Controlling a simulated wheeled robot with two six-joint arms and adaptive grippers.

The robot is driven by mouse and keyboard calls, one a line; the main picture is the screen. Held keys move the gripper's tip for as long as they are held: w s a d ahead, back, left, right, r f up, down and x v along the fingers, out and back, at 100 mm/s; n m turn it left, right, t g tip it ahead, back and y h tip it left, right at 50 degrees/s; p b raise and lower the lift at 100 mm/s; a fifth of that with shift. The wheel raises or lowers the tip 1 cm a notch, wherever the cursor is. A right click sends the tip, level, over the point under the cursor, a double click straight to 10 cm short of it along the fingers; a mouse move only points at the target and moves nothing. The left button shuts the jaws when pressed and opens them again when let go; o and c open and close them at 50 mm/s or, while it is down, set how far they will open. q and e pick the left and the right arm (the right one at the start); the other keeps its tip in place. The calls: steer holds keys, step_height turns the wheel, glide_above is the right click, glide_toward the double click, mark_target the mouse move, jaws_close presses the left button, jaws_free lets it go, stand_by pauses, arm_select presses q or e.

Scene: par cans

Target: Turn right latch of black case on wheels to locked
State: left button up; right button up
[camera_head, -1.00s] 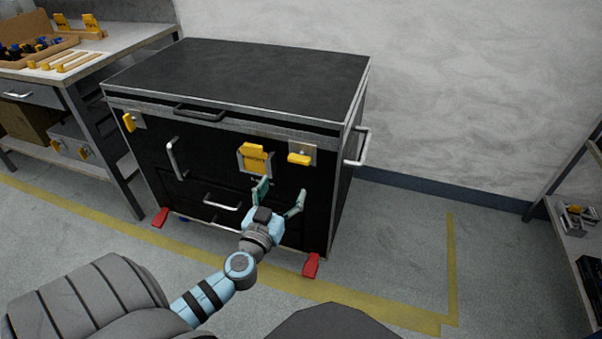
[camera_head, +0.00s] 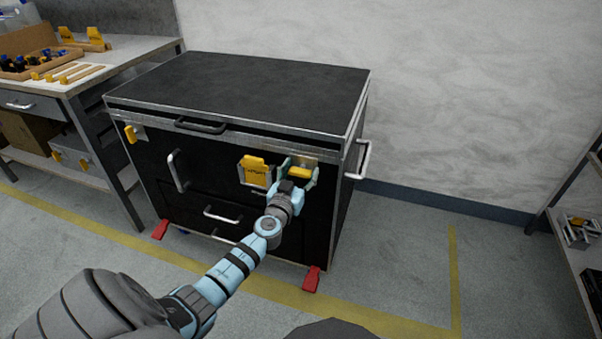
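The black case on wheels (camera_head: 240,85) stands against the wall, with a metal-edged lid. Its right latch (camera_head: 299,172) is a yellow handle on a metal plate near the upper right of the front, lying about level. My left gripper (camera_head: 298,173) is at this latch, with one green finger on each side of the yellow handle. The fingers look spread; whether they touch the handle cannot be told. The left latch (camera_head: 131,134) is yellow and hangs roughly upright at the front's left end. My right gripper is not in view.
Metal handles (camera_head: 178,170) and red wheel pedals (camera_head: 311,279) stick out. A workbench (camera_head: 110,58) stands left, a shelf (camera_head: 570,235) right. Floor right of the case is clear.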

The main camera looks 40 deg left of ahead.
arm_select(q)
steer(key=c, duration=0.6)
steer(key=shift+d, duration=0.1)
